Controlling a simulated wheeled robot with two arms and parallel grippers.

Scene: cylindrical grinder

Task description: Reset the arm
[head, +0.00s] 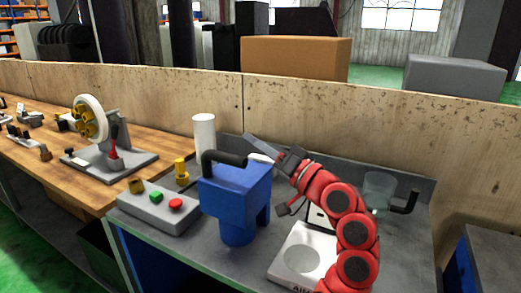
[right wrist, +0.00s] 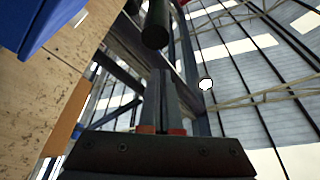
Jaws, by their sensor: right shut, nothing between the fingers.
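My right arm is red and reaches up from the bottom right in the head view. Its dark gripper (head: 259,143) points up and left, just above and beside the black handle of the blue grinder body (head: 237,203). In the right wrist view the fingers (right wrist: 161,75) are together with nothing between them. The black handle (right wrist: 156,25) shows beyond the tips, and the blue body (right wrist: 35,22) fills the upper left corner. I cannot tell whether the gripper touches the handle. My left gripper is not in view.
A grey control box (head: 157,210) with green and red buttons stands left of the blue body. A white cylinder (head: 204,135) stands behind it. A clear cup (head: 379,188) and a white holder (head: 300,262) are near my right arm. A wooden panel (head: 400,130) runs behind.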

